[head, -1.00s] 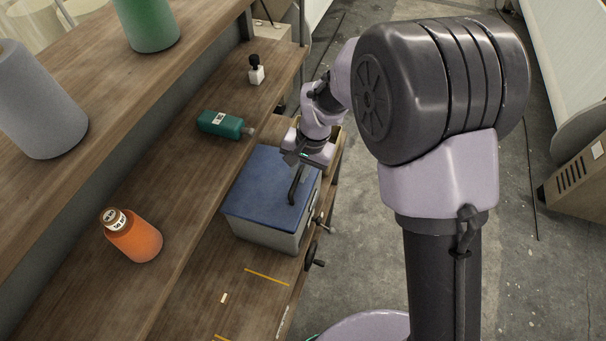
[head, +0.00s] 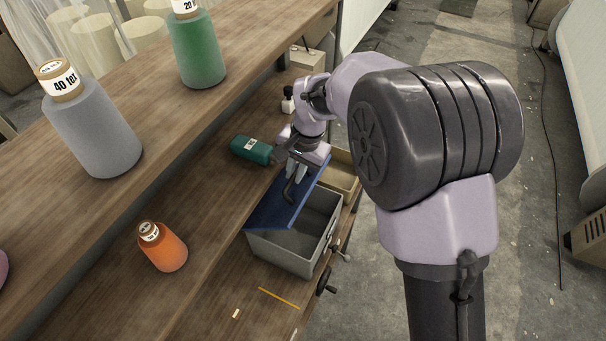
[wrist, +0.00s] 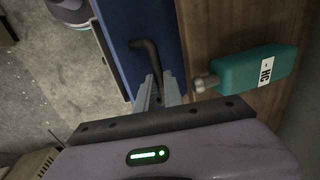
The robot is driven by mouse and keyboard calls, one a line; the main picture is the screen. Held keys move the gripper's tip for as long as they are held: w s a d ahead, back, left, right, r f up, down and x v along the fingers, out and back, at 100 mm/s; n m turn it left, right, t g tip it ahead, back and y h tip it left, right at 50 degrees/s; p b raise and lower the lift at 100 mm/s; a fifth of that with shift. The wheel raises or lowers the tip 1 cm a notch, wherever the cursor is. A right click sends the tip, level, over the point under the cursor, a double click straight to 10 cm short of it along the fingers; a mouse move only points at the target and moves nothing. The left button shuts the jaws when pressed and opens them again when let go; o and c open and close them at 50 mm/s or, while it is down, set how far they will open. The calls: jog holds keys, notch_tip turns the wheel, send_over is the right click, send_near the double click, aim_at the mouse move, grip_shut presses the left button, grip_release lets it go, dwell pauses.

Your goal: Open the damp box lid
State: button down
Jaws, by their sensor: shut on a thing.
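The damp box (head: 283,257) is a grey open-topped box on the wooden bench in the head view. Its blue lid (head: 266,211) is tilted up along the left side, and the empty-looking inside shows. A dark bent handle (head: 288,191) stands out from the lid. My gripper (head: 296,173) is shut on the handle, above the lid. In the wrist view the fingers (wrist: 158,92) close around the handle (wrist: 150,52) in front of the blue lid (wrist: 165,18). The lid's far part is hidden behind my gripper.
A teal bottle (head: 250,149) lies close left of my gripper; it also shows in the wrist view (wrist: 255,70). An orange cone (head: 163,248) stands farther left. A wooden tray (head: 341,174) is behind the box. Grey (head: 95,128) and green (head: 199,52) cones stand on the upper shelf.

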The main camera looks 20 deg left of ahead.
jog(key=shift+s+f, duration=0.15)
jog(key=shift+f, duration=0.1)
